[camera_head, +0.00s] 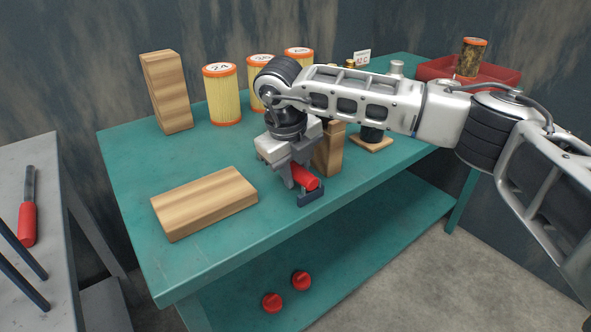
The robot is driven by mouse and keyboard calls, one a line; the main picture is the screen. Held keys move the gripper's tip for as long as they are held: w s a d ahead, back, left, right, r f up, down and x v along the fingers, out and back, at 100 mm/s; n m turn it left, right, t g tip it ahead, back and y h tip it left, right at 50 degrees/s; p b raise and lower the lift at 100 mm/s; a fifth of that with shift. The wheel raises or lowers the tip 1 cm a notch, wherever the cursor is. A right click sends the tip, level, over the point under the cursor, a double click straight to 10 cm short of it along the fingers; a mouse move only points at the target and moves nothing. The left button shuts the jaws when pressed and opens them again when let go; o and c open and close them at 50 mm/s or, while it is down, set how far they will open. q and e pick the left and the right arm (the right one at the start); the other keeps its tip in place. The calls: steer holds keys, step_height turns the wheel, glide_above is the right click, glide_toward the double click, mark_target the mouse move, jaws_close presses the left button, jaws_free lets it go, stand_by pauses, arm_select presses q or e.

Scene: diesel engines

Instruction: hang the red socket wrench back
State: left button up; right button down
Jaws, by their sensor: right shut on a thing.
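My right gripper (308,187) is over the front edge of the green workbench (225,255), pointing down. It is shut on a red cylindrical piece (305,177), which looks like the handle of the red socket wrench. The rest of that tool is hidden by the gripper. Another red-handled tool with a dark shaft (28,212) lies on the grey bench at the far left. My left gripper is not in view.
A wooden block (205,203) lies flat left of my right gripper; a tall one (166,92) stands behind. Yellow-orange filters (222,95) line the back. A red tray (440,68) is at back right. Two red knobs (301,280) sit on the lower shelf. Dark bars (22,286) cross the lower left.

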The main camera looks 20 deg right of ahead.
stand_by(0.3)
steer(key=c, duration=0.8)
jaws_free()
steer(key=shift+o, duration=0.2)
steer(key=shift+r, duration=0.1)
steer(key=shift+p+v, duration=0.8)
steer(key=shift+v, duration=0.75)
steer(key=shift+a+r, duration=0.1)
steer(key=shift+r, duration=0.1)
steer(key=p+v, duration=0.3)
steer(key=v, duration=0.2)
steer(key=shift+s+r, duration=0.1)
steer(key=shift+r, duration=0.25)
